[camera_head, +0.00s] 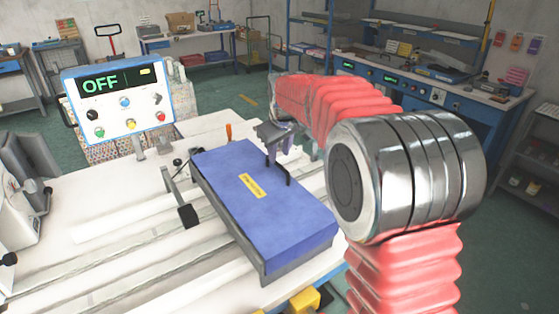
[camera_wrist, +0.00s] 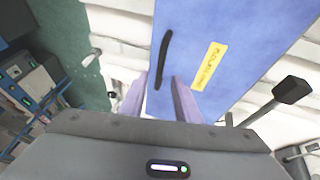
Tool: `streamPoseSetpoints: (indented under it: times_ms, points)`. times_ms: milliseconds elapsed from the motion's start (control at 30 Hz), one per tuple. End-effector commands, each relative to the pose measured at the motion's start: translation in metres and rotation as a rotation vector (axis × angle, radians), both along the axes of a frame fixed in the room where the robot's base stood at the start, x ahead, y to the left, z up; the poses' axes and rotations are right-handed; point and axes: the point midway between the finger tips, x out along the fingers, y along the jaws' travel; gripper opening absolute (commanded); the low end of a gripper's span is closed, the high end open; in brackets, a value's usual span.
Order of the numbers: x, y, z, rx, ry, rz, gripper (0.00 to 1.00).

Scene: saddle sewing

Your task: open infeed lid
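The infeed lid (camera_head: 221,176) is a blue slab with a yellow label, lying shut on its grey base on the white machine table. It also fills the middle of the wrist view (camera_wrist: 240,32). A thin black handle (camera_head: 289,177) stands near the lid's right edge. In the wrist view the handle (camera_wrist: 164,52) lies just ahead of the fingertips, its near end showing between them. My gripper (camera_head: 273,153) is over the handle at the lid's right side. The wrist view shows my gripper's fingers (camera_wrist: 160,79) apart, with a gap between them. Whether they touch the handle is unclear.
A control panel (camera_head: 119,97) reading OFF stands behind left. A black-ended lever (camera_head: 188,214) sits left of the lid; a similar black-ended lever (camera_wrist: 291,90) shows at right in the wrist view. A yellow part (camera_head: 303,301) is at the table's front edge. Workbenches line the back.

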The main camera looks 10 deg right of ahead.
Motion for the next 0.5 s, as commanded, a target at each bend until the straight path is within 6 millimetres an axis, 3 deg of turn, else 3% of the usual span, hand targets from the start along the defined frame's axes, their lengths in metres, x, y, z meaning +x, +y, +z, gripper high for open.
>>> streamPoseSetpoints:
  times_ms: [200, 500]
  points:
    - [0.013, -0.001, -0.03, 0.0, 0.003, 0.0, 0.3]
    - [0.02, -0.001, -0.043, 0.0, 0.0, -0.001, 0.3]
